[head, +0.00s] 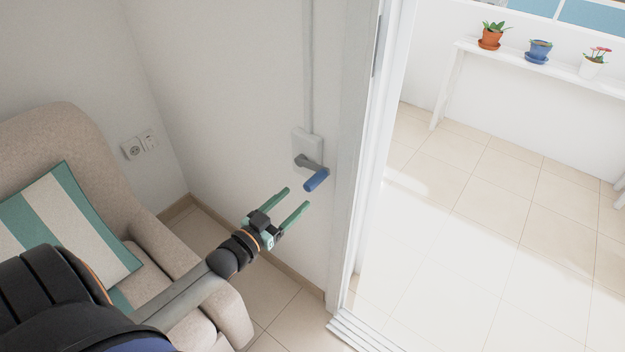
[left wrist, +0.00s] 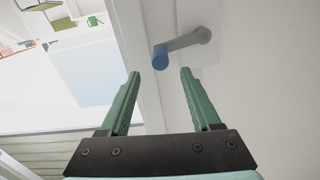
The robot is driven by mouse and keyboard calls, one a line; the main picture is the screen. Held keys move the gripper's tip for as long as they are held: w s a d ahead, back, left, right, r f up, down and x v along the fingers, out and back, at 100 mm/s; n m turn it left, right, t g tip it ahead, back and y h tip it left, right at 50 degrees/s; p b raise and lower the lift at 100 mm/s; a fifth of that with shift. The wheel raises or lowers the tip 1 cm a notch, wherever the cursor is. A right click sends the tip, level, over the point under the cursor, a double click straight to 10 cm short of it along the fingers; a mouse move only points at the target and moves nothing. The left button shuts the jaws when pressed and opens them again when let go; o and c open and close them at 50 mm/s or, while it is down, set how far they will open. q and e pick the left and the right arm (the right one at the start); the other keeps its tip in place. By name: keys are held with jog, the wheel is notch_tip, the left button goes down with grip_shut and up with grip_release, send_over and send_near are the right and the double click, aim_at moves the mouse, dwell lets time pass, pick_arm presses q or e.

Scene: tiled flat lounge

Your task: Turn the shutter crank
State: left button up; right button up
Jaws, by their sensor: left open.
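The shutter crank has a grey arm on a white wall plate (head: 302,146) and a blue handle (head: 316,180) pointing out from the wall. My left gripper (head: 297,200) is open and empty, just below and left of the blue handle in the head view. In the left wrist view the blue handle (left wrist: 160,57) lies beyond the fingertips, in line with the gap between them. The grey crank arm (left wrist: 190,39) runs up and right from it there. The fingers appear apart from the handle. My right gripper is not in view.
A beige armchair (head: 65,125) with a green-striped cushion (head: 75,218) stands at the left, under my left arm. A door frame (head: 365,170) stands right of the crank. Beyond it, a white shelf (head: 470,48) holds potted plants on a tiled, open floor.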

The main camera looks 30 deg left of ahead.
aim_at(314, 181)
pick_arm(q)
jog(key=w, duration=0.9)
jog(key=shift+d, duration=0.35)
grip_shut()
dwell(1.0)
